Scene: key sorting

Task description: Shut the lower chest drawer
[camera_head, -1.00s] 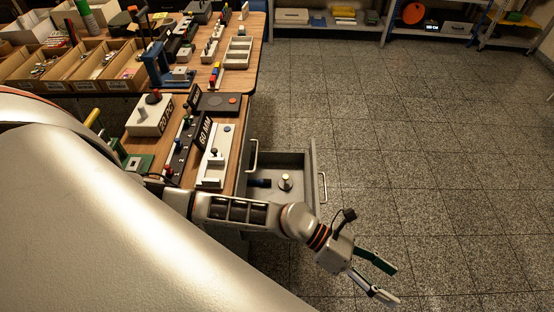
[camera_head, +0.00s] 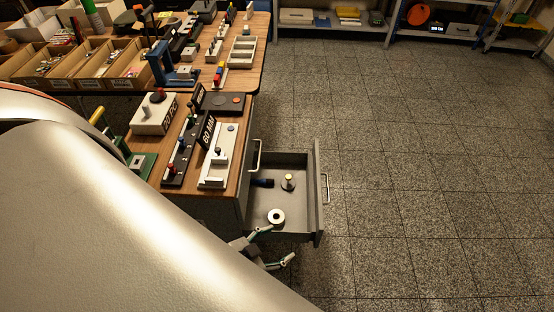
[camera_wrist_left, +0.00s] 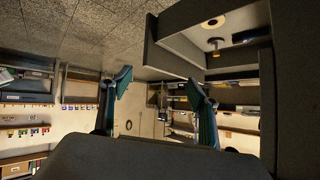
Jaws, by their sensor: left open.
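The lower chest drawer (camera_head: 317,215) is pulled out to the right of the chest, with its grey handle (camera_head: 326,188) on the outer face. Another handle (camera_head: 257,157) sits on the chest front above it. My left gripper (camera_head: 280,245) is open and empty beside the drawer's near side; whether it touches the wall cannot be told. In the left wrist view my left gripper (camera_wrist_left: 158,79) spreads its two green-grey fingers, with the drawer (camera_wrist_left: 170,60) at the upper right. My right gripper is out of view.
The drawer holds a pale ring (camera_head: 276,217), a post on a round base (camera_head: 288,183) and a dark cylinder (camera_head: 262,182). Blocks and gauges crowd the worktop (camera_head: 240,150). The tiled floor (camera_head: 430,180) right of the drawer is clear.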

